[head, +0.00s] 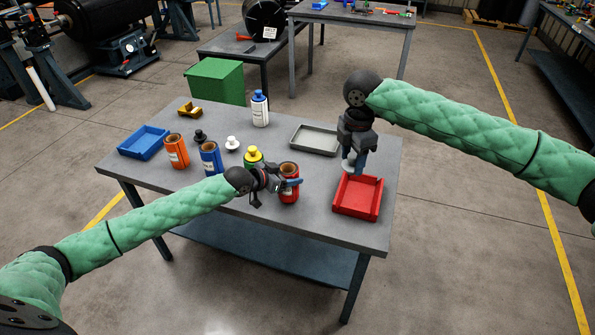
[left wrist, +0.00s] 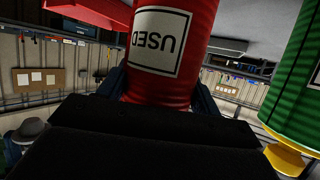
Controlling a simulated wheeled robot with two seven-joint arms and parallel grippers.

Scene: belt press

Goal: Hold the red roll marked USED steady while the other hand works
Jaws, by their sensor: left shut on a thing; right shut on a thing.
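The red roll marked USED (head: 289,195) stands upright near the front edge of the grey table, its brown core open at the top. My left gripper (head: 287,184) is shut around its side. In the left wrist view the red roll (left wrist: 165,75) sits between the two fingers, its USED label upside down. My right gripper (head: 356,166) is shut on a small pale grey plug-like piece (head: 348,164). It holds this above the back edge of the red tray (head: 357,209), to the right of the roll. The piece is partly hidden by the fingers.
A green roll with a yellow plug (head: 253,157) stands close behind my left gripper. Blue (head: 210,160) and orange (head: 175,151) rolls stand further left. A grey tray (head: 314,139) and blue tray (head: 143,141) lie behind.

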